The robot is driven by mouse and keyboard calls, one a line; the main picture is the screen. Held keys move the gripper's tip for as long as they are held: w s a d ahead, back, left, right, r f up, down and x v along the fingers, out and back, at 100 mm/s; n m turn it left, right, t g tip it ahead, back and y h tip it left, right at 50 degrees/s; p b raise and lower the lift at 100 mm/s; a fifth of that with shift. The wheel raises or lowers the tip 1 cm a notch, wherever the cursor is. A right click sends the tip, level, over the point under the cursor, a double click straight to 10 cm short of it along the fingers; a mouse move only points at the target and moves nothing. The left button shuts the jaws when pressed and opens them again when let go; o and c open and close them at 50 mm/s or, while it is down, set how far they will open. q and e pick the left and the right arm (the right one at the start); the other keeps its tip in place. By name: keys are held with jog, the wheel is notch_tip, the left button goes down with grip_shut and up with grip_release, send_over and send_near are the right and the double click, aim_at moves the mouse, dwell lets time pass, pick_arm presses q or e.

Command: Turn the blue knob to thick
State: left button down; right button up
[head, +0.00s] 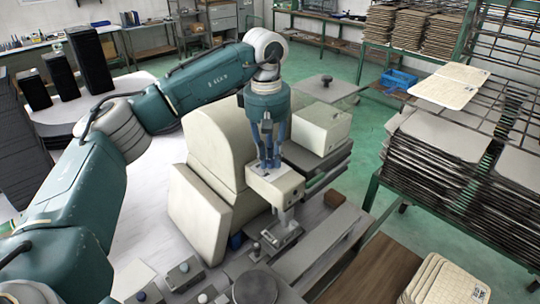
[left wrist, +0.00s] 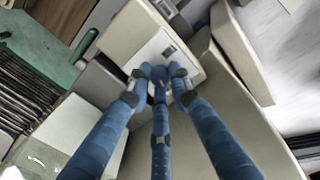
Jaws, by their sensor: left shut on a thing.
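My left gripper (head: 268,163) reaches down from above onto the top of the cream machine head (head: 287,188). Its blue fingers are closed together at the pale label plate (head: 259,172) there. In the left wrist view the fingertips of this gripper (left wrist: 160,76) meet on the white plate (left wrist: 150,50), beside a small dark display or label (left wrist: 169,51). The fingers are shut on the blue knob, which they hide almost fully. The thick marking cannot be read. My right gripper is not in view.
The large cream machine body (head: 222,140) stands close to the left arm. Several small knobs on grey blocks (head: 185,273) lie at the front. Racks of stacked trays (head: 440,140) stand at right, with green floor (head: 345,85) between.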

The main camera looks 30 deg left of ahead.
aim_at(268, 162)
pick_arm(q)
jog(key=shift+w+r+m, duration=0.1)
jog(key=shift+m, duration=0.7)
jog(key=c, duration=1.6)
grip_release()
jog(key=shift+o, duration=0.2)
notch_tip(268, 162, up, 12)
jog(key=shift+s, duration=0.35)
jog(key=shift+a, duration=0.1)
